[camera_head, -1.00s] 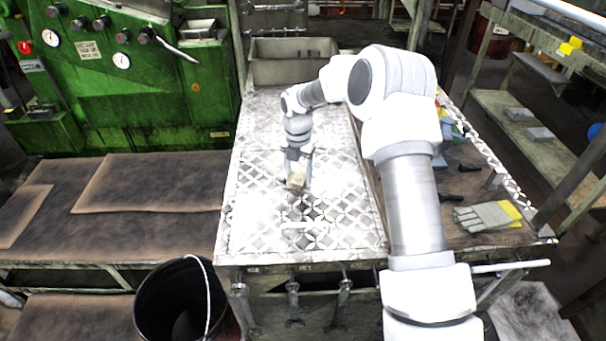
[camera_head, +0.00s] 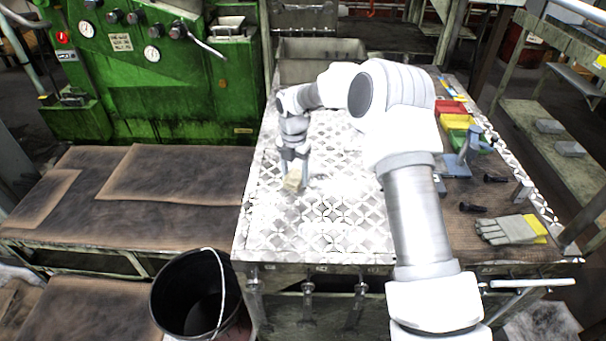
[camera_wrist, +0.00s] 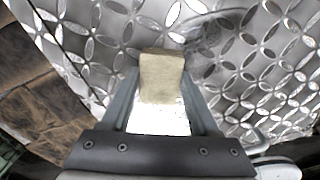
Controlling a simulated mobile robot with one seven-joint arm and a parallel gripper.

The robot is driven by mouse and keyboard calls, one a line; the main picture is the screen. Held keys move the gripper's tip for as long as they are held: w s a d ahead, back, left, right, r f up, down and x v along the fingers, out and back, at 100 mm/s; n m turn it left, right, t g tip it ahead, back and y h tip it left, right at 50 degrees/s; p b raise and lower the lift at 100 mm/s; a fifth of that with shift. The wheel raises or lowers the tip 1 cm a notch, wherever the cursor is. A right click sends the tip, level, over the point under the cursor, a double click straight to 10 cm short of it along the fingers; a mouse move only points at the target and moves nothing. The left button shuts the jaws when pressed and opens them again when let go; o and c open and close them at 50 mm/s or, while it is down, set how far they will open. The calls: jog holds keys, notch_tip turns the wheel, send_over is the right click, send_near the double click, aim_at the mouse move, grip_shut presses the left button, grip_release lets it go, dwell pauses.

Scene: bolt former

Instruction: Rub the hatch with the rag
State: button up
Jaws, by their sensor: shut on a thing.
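The rag (camera_head: 292,181) is a small beige pad held at the tips of my gripper (camera_head: 294,168). In the wrist view the rag (camera_wrist: 161,78) sits between the two fingers of my gripper (camera_wrist: 161,92), which are shut on it. The hatch appears to be the patterned metal plate (camera_head: 335,205) on the bench top, and it also shows in the wrist view (camera_wrist: 255,75). The rag is over the plate's left part, at or very close to its surface; contact cannot be told. A darker smudge shows on the plate beyond the rag.
A black bucket (camera_head: 190,300) stands on the floor at front left. Gloves (camera_head: 510,230), dark-handled tools (camera_head: 473,208) and a red bin (camera_head: 450,107) lie on the bench's right side. A metal tub (camera_head: 322,65) is at the back. A green machine (camera_head: 170,90) stands at left.

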aim_at(348, 179)
jog(key=shift+w+f, duration=0.1)
jog(key=shift+w, duration=1)
jog(key=shift+d+p, duration=0.3)
jog(key=shift+d, duration=1.65)
jog(key=shift+s+d, duration=0.15)
jog(key=shift+d, duration=2)
jog(key=shift+s+d+p, duration=0.1)
jog(key=shift+d+p, duration=0.45)
jog(key=shift+d, duration=3)
jog(key=shift+r, duration=0.2)
jog(key=shift+r+p, duration=1.85)
jog(key=shift+r, duration=1.15)
